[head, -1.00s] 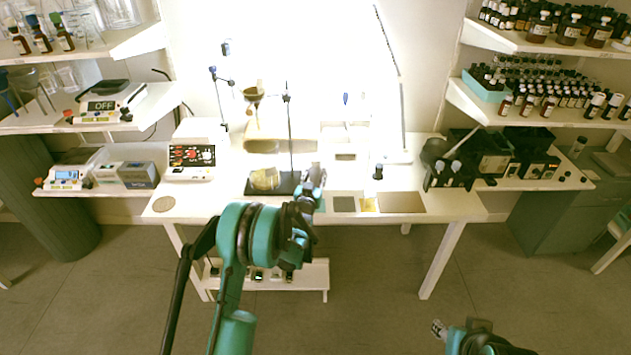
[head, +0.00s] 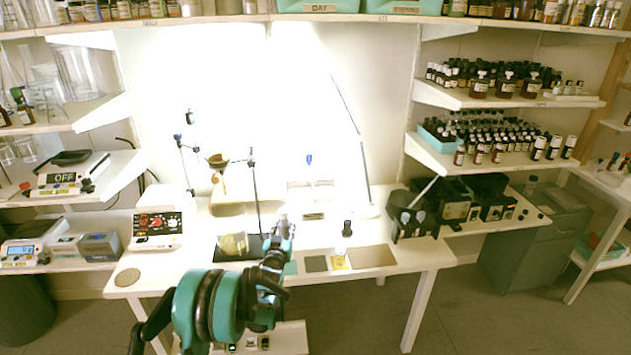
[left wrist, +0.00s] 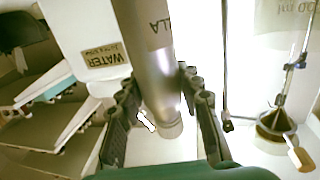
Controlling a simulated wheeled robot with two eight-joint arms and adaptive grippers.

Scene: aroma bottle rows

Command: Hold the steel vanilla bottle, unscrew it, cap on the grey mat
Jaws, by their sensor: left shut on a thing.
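The steel vanilla bottle (left wrist: 145,45) is a grey metal cylinder, with the letters LLA showing upside down in the left wrist view. My left gripper (head: 281,228) is shut on it, with one dark finger on each side. In the head view the gripper is over the front middle of the table, and the bottle is small and hard to make out. I cannot tell from these views whether its cap is on. My right gripper is not in view.
A dark-capped bottle (head: 347,229) stands behind. A stand with a rod (head: 256,195) rises left of my gripper.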

